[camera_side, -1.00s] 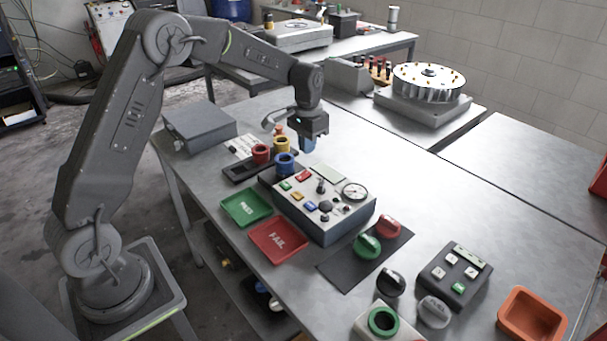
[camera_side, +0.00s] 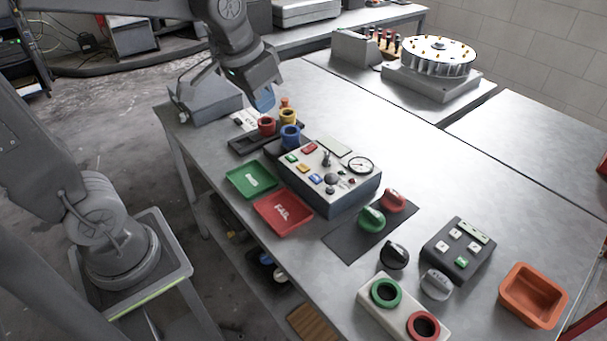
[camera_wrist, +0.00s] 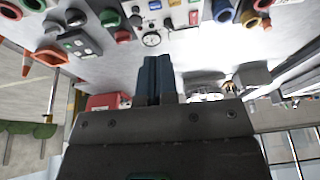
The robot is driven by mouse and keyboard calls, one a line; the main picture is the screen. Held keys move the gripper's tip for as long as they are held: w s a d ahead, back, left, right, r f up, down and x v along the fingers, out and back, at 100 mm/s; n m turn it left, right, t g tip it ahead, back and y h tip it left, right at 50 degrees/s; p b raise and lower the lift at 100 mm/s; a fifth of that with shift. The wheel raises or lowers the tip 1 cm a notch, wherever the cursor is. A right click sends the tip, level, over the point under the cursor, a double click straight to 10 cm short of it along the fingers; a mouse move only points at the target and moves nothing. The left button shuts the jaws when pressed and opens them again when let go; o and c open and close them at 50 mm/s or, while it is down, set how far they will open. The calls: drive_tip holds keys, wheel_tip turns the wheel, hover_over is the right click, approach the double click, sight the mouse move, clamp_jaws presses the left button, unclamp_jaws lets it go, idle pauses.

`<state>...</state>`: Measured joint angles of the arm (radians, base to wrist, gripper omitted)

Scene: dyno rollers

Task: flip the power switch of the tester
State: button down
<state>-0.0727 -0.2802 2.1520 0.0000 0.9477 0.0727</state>
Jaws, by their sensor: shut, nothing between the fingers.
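The tester (camera_side: 343,203) is a grey box with a pale top panel, in the middle of the table in the side view. Its top carries coloured buttons, a round gauge (camera_side: 360,165), a dark knob and a small upright lever (camera_side: 326,158). I cannot tell for sure which control is the power switch. My gripper (camera_side: 264,99), with blue fingers, hangs in the air behind and left of the tester, apart from it. In the wrist view the fingers (camera_wrist: 155,80) are together and empty. The tester's gauge (camera_wrist: 151,40) shows beyond their tips, near the top edge.
Coloured sockets (camera_side: 289,136) stand just left of the tester. A green tray (camera_side: 252,179) and a red tray (camera_side: 283,211) lie in front. Red and green plugs (camera_side: 392,201) sit on a dark mat to the right. The table behind the tester is clear.

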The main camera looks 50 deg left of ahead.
drive_tip(key=s+d+f+t, duration=0.1)
drive_tip(key=s+d+t, duration=0.1)
drive_tip(key=s, duration=0.8)
drive_tip(key=shift+s+d, duration=0.15)
drive_tip(key=shift+s, duration=0.2)
drive_tip(key=shift+w, duration=0.1)
drive_tip(key=w+a+r+g, duration=0.1)
drive_tip(key=w+a, duration=0.1)
drive_tip(key=w, duration=0.6)
drive_tip(key=w+a+g, duration=0.1)
drive_tip(key=w+a, duration=0.1)
drive_tip(key=w, duration=0.5)
drive_tip(key=w+a+f+g, duration=0.1)
drive_tip(key=w+a+f, duration=0.2)
drive_tip(key=w, duration=0.3)
drive_tip(key=w+a+f+g, duration=0.1)
drive_tip(key=w+a+f, duration=0.2)
drive_tip(key=w, duration=0.3)
drive_tip(key=shift+w+a+f, duration=0.2)
drive_tip(key=shift+a+f, duration=0.2)
drive_tip(key=shift+f, duration=0.45)
